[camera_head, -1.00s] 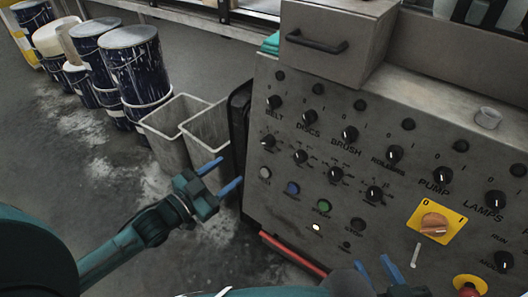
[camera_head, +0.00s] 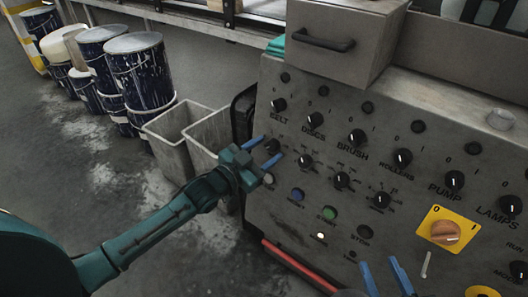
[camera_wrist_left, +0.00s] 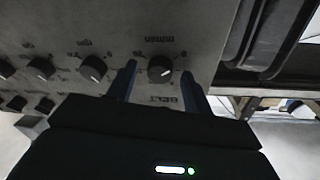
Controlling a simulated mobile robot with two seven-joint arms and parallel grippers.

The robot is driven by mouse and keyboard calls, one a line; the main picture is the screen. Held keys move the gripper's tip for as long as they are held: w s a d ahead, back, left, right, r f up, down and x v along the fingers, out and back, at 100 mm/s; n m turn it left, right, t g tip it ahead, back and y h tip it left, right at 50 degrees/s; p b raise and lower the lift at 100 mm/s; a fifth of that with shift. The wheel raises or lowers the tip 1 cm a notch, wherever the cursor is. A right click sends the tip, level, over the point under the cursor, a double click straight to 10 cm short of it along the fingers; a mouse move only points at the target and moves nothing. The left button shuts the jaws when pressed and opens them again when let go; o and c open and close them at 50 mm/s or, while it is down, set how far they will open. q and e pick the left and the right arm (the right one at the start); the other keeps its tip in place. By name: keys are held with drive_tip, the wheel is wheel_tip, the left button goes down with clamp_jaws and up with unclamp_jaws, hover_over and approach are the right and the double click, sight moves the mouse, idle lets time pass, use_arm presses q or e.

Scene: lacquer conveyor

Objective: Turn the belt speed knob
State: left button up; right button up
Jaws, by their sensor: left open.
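The belt speed knob (camera_head: 272,146) is a dark round knob with a light mark, below the BELT switch knob (camera_head: 278,104) on the grey panel. My left gripper (camera_head: 274,147) is open, its blue fingers pointing at the panel around this knob. In the left wrist view the knob (camera_wrist_left: 161,69) shows between the two fingertips, with "m/min" and "BELT" printed upside down beside it. The fingers look apart from the knob; whether either touches it is unclear. My right gripper (camera_head: 386,272) is at the bottom edge with its blue fingers spread apart, empty.
Other dark knobs, such as the DISCS knob (camera_head: 313,119), crowd the panel nearby. Coloured push buttons sit lower, including a blue one (camera_head: 298,194) and a green one (camera_head: 329,213). An orange rotary switch (camera_head: 445,231) is at right. Grey bins (camera_head: 172,140) stand left of the panel.

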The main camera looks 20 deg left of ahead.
use_arm(q)
drive_tip(key=shift+c, duration=0.4)
drive_tip(key=c, duration=0.9)
